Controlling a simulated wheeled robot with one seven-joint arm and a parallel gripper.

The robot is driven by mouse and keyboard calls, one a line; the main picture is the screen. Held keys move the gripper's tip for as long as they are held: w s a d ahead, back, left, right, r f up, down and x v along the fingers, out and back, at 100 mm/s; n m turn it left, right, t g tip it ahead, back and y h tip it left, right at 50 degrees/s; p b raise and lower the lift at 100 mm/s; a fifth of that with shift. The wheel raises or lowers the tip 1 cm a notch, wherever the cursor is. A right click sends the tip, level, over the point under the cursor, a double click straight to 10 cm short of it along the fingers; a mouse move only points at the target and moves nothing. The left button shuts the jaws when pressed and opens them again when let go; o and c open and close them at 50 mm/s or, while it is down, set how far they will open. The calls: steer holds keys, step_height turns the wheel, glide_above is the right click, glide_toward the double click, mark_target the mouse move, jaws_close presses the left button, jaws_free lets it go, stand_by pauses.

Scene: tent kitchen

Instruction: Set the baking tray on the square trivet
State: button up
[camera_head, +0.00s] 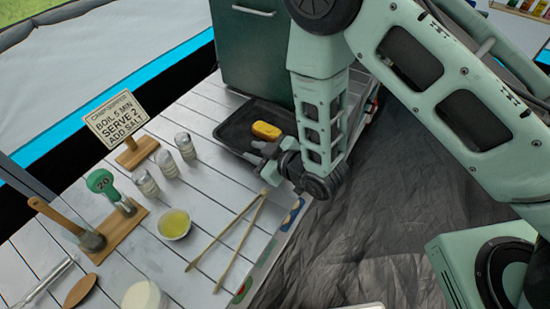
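A dark, shallow rectangular tray (236,128), which looks like the baking tray, lies on the white slatted table in front of a green cabinet. A yellow block (266,130) rests in it. My gripper (257,157) is at the tray's near edge, with its fingers pointing left. The fingers are small and dark here, so I cannot tell whether they touch the rim or are open or shut. My arm hides the tray's right part. I cannot make out a square trivet in this view.
Wooden tongs (228,241) lie just in front of my gripper. A bowl of yellow liquid (174,224), several small jars (168,164), a sign on a wooden stand (117,119) and a wooden utensil rack (121,229) stand to the left. Dark crumpled ground sheet (375,215) lies right of the table.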

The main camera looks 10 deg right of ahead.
steer(key=s+d+r+m+g+h, duration=0.1)
steer(key=s+d+r+g+h, duration=0.2)
steer(key=s+r, duration=0.3)
steer(key=s+d+r+m+g+h+b, duration=0.1)
steer(key=s+d+r+g+h, duration=0.1)
steer(key=s+d+r, duration=0.4)
steer(key=s+d+r+m+g+h, duration=0.2)
steer(key=s+r, duration=0.5)
steer(key=s, duration=0.4)
steer(key=d+g+h, duration=0.1)
steer(key=d+g, duration=0.1)
steer(key=g, duration=0.1)
steer(key=shift+d+h+b, duration=0.3)
steer(key=shift+r, duration=0.1)
